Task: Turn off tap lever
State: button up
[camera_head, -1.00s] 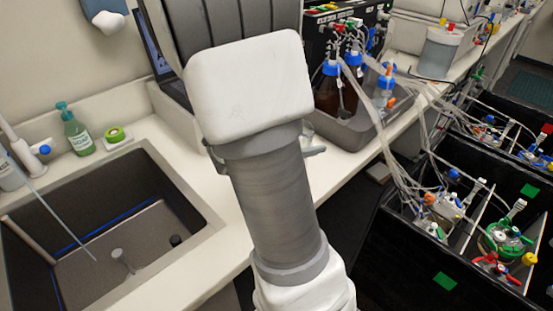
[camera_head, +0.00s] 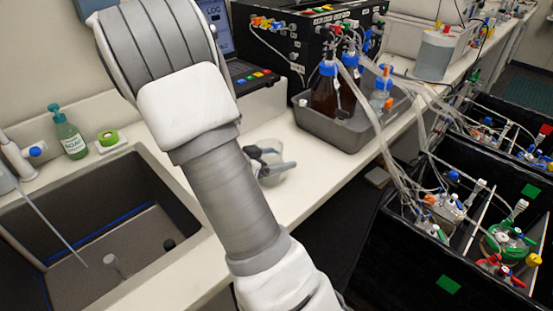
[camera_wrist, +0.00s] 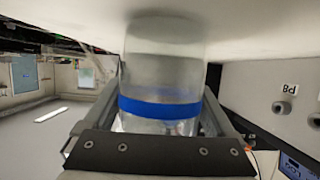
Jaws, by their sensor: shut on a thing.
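The white tap (camera_head: 15,155) with a blue-tipped lever (camera_head: 36,151) stands at the left edge of the head view, behind the sink (camera_head: 110,235). A thin grey line runs from it down into the basin; I cannot tell if it is a spout or water. My gripper (camera_head: 268,163) is well to the right of the tap, low over the counter, partly behind my arm. It is shut on a clear container (camera_head: 272,175). In the wrist view the clear container (camera_wrist: 160,70) has a blue band and sits between both fingers.
A grey tray (camera_head: 345,128) with bottles is right of my gripper. A laptop (camera_head: 245,72) stands behind it. Tubing runs to black bins (camera_head: 400,245) at the right.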

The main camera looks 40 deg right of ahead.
jog(key=shift+f, duration=0.15)
jog(key=o, duration=1.2)
jog(key=shift+o, duration=0.2)
